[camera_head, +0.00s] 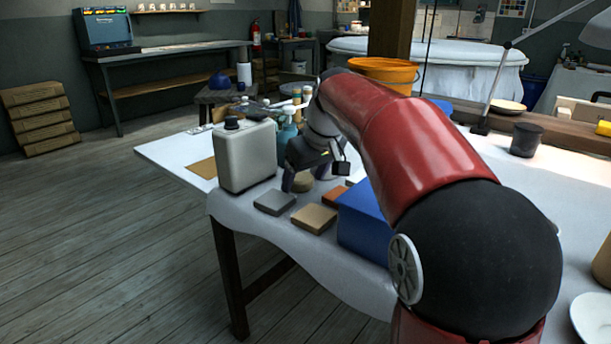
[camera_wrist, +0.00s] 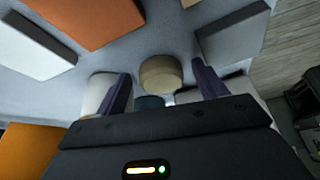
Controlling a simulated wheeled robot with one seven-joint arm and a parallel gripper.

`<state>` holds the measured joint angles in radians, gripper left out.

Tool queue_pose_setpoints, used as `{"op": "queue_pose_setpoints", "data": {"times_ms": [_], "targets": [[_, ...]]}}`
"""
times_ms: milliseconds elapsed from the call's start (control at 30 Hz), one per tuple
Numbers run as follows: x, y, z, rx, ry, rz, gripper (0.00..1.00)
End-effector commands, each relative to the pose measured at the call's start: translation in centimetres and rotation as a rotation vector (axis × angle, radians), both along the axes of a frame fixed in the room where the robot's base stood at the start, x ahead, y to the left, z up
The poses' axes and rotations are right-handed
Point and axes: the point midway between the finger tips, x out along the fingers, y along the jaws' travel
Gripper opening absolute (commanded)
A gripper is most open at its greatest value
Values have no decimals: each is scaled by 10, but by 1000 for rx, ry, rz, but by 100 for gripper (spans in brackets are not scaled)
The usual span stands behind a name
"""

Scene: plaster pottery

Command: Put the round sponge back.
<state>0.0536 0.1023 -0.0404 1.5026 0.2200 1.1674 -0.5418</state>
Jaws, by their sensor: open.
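The round sponge (camera_head: 303,183) is a short tan cylinder. It stands on the white-covered table among flat blocks, partly hidden by my gripper in the head view. In the wrist view the round sponge (camera_wrist: 160,76) appears between the two finger lines, with its top and side showing. My gripper (camera_head: 307,183) is open, pointing down over the table, with a dark finger at either side of the sponge. The fingers (camera_wrist: 160,72) show a gap to the sponge on both sides in the wrist view. I cannot tell the exact height of the fingertips.
A grey block (camera_head: 274,202), a tan block (camera_head: 314,219) and an orange block (camera_head: 334,195) lie close by. A blue box (camera_head: 362,225) is to their right. A white canister (camera_head: 246,157) stands left of my gripper, with bottles behind.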

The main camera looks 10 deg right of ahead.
Motion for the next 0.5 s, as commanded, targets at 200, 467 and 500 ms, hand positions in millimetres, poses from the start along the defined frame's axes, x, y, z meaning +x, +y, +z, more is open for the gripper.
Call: {"op": "queue_pose_setpoints", "data": {"times_ms": [200,467,500], "targets": [[-8,-4,25,0,-4,-2,71],[-29,-13,77,0,-4,-2,71],[-32,-14,84,-1,-3,-1,71]]}}
